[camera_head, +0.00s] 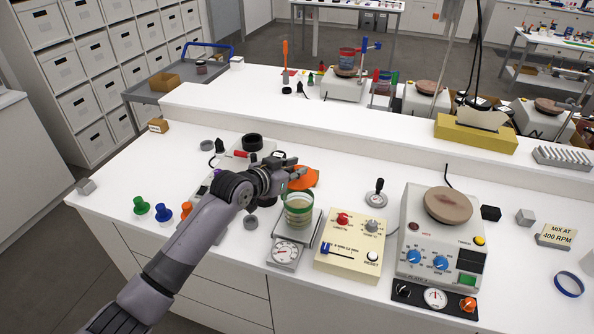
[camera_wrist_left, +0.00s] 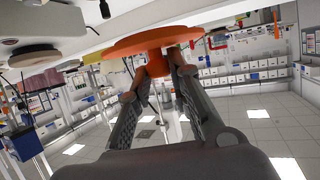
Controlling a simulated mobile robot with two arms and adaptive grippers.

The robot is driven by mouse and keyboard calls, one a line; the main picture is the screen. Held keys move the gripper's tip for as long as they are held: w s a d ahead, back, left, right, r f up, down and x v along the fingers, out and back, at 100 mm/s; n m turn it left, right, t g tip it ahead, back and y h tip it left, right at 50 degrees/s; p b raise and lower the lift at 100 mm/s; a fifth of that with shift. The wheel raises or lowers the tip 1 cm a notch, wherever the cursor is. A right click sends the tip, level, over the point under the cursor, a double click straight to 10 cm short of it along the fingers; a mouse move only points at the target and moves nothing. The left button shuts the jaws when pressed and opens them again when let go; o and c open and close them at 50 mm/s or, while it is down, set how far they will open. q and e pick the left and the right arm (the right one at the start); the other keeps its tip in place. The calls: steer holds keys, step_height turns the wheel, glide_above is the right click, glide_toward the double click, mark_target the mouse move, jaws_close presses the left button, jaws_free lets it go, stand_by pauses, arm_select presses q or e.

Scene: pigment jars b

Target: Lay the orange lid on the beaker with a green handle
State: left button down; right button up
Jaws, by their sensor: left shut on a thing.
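My left gripper (camera_head: 289,167) is shut on the orange lid (camera_head: 304,178) and holds it in the air. In the left wrist view the two fingers (camera_wrist_left: 162,72) pinch the knob of the orange lid (camera_wrist_left: 150,40), whose broad disc spreads beyond the fingertips. A clear beaker (camera_head: 298,212) with green around its rim and a pale layer inside stands upright on a small scale. The lid shows just above and behind the beaker in the head view, apart from it as far as I can tell. My right gripper is not in view.
The scale (camera_head: 286,253) has a round dial in front. A cream control box (camera_head: 352,245) and a hotplate stirrer (camera_head: 440,245) stand to the right. Green, blue and orange (camera_head: 186,209) knobbed pieces stand at the left. A raised shelf (camera_head: 330,125) runs behind.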

mark_target(296, 185)
arm_select(q)
steer(key=shift+d, duration=0.25)
steer(key=shift+r, duration=0.1)
steer(key=shift+a+f, duration=0.15)
steer(key=shift+f, duration=0.35)
steer(key=shift+s+f+b, duration=0.1)
steer(key=shift+f+b, duration=0.6)
steer(key=shift+f, duration=0.05)
steer(key=shift+f+b, duration=0.55)
steer(key=shift+f, duration=0.3)
steer(key=shift+f+b, duration=0.4)
steer(key=shift+f, duration=0.25)
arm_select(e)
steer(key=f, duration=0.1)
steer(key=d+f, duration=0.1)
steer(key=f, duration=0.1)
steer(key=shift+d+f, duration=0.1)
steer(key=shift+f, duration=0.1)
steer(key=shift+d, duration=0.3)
